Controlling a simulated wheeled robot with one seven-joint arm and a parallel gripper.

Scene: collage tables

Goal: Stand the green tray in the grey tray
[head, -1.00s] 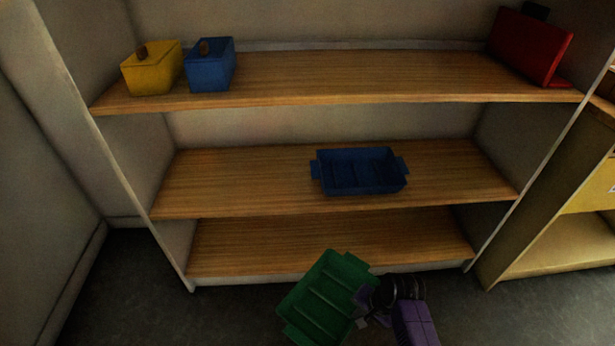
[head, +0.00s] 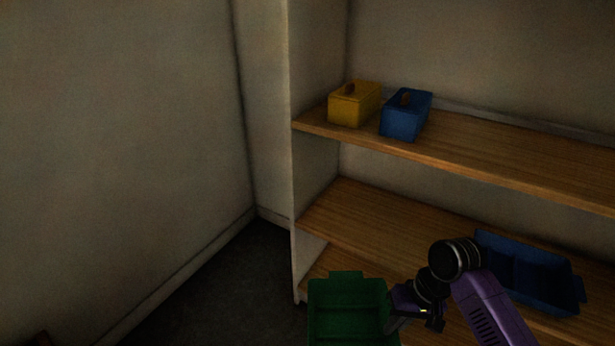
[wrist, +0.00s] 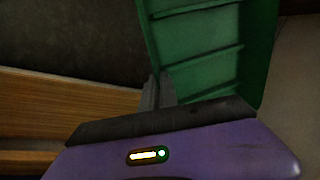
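The green tray (head: 347,296) is at the bottom of the head view, held up in front of the shelf. My gripper (head: 408,318) is at its right side. In the wrist view, the fingers (wrist: 158,92) are close together on the wall of the green tray (wrist: 205,50), which shows inner ridges. The tray's lower part is cut off by the head frame. No grey tray shows in any view now.
A shelf unit (head: 450,165) fills the right side. A yellow box (head: 354,105) and a blue box (head: 406,116) stand on its upper board. A blue tray (head: 560,284) lies on the middle board, partly behind my arm. A wall (head: 120,150) is at left, with dark floor (head: 220,290) between.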

